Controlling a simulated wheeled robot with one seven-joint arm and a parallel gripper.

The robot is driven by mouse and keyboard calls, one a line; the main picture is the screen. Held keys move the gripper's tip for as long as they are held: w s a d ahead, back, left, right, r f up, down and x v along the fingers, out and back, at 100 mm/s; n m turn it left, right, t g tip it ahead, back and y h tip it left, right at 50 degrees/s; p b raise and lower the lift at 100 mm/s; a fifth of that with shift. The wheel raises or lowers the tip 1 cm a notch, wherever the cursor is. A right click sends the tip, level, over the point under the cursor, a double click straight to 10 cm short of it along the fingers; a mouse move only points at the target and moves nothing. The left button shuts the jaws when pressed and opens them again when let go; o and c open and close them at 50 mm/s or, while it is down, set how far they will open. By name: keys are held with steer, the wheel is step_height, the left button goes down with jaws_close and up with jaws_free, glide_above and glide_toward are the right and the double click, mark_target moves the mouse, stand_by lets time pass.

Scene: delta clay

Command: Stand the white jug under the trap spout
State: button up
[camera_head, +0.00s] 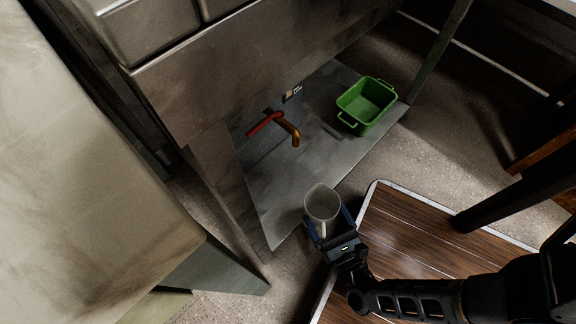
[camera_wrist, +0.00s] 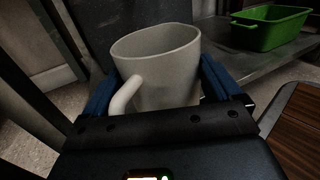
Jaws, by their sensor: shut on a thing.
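The white jug (camera_head: 322,203) is between the blue fingers of my gripper (camera_head: 328,228), upright or nearly so, with its handle toward my wrist. In the wrist view the jug (camera_wrist: 160,68) fills the gap between both fingers (camera_wrist: 158,92), and its open mouth looks empty. The trap spout (camera_head: 291,131) is a brass, downturned pipe with a red lever (camera_head: 264,124), on the front of a box below the sink unit. The jug is in front of the spout and apart from it, near the front edge of the grey shelf (camera_head: 270,217). Its underside is hidden.
A green tub (camera_head: 366,104) stands on the shelf to the right of the spout. The metal sink body (camera_head: 230,75) overhangs the shelf, and a leg (camera_head: 437,50) rises at its right corner. A wooden-topped platform (camera_head: 420,232) lies beneath my arm. The shelf before the spout is clear.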

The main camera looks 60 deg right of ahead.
steer(key=f+b+x, duration=0.1)
steer(key=b+x, duration=0.1)
steer(key=x, duration=1.4)
steer(key=shift+w+f, duration=0.25)
steer(key=shift+w, duration=0.1)
steer(key=shift+d, duration=0.15)
steer(key=o, duration=0.8)
steer(key=shift+f, duration=0.15)
